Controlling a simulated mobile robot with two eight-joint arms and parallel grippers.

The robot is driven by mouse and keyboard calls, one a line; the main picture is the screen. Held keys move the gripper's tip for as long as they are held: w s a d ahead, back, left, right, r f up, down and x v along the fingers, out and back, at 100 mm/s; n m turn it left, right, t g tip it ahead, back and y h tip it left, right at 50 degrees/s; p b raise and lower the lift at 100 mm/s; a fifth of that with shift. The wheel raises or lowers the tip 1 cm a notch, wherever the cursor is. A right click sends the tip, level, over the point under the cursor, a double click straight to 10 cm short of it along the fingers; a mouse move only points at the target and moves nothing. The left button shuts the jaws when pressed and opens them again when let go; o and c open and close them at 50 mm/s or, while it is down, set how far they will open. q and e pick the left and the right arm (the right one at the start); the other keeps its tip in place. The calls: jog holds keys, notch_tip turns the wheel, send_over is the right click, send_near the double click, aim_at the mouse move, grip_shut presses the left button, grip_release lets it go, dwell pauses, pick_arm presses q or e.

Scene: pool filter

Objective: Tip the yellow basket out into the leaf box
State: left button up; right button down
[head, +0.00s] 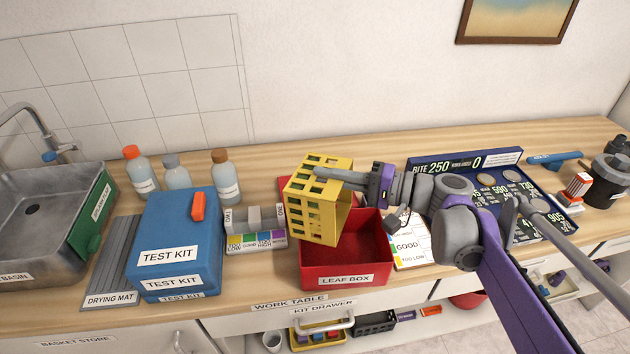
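The yellow basket (312,212) has square holes in its walls. It is tilted on its side above the left part of the red leaf box (375,268), off the table. My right gripper (328,177) reaches in from the right and is shut on the basket near its upper edge. The basket's inside is mostly hidden, so I cannot tell what is in it. The leaf box stands on the work table, open at the top. The part of its inside that shows is bare red, and the rest is hidden behind the basket. My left gripper is not in view.
A blue test kit box (178,240), several bottles (226,180) and a grey holder (255,218) stand left of the leaf box. A white test card (411,248) lies close on its right. A dark blue board (470,163) is behind my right arm. A sink (40,215) is far left.

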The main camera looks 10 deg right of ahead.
jog(key=s+d+t+y+b, duration=0.3)
jog(key=d+y+b, duration=0.3)
jog(key=shift+s+d+f+t+y, duration=0.15)
jog(key=shift+s+f+t+y, duration=0.05)
jog(key=shift+t+y, duration=0.1)
dwell(1.9)
